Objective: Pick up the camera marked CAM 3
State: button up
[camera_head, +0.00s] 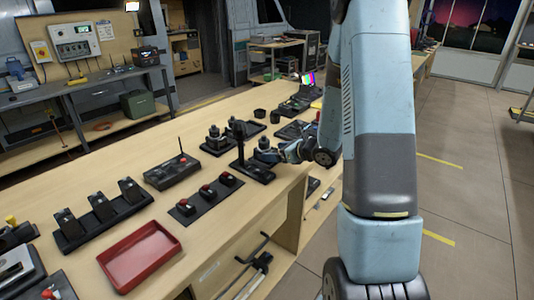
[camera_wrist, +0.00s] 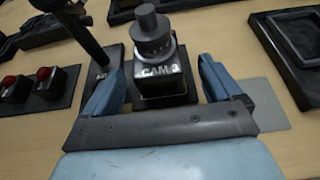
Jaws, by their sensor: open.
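The fingers are open, with a gap on each side of the camera. In the head view my gripper (camera_head: 290,150) is at the workbench by the dark camera (camera_head: 264,145), partly hidden by my arm. A dark upright post (camera_head: 240,148) stands just left of the camera; it also shows in the wrist view (camera_wrist: 82,30).
A panel with red buttons (camera_head: 207,196) lies nearer on the bench (camera_head: 200,240). A red tray (camera_head: 140,255) is at the front left. Two similar camera-like blocks (camera_head: 216,138) stand behind, left. A dark frame (camera_wrist: 290,55) lies right of my fingers. Bare bench lies between the tray and button panel.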

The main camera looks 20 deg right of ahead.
jog(key=x, duration=0.5)
jog(key=shift+s+f, duration=0.1)
jog(key=shift+f, duration=0.1)
jog(key=c, duration=1.5)
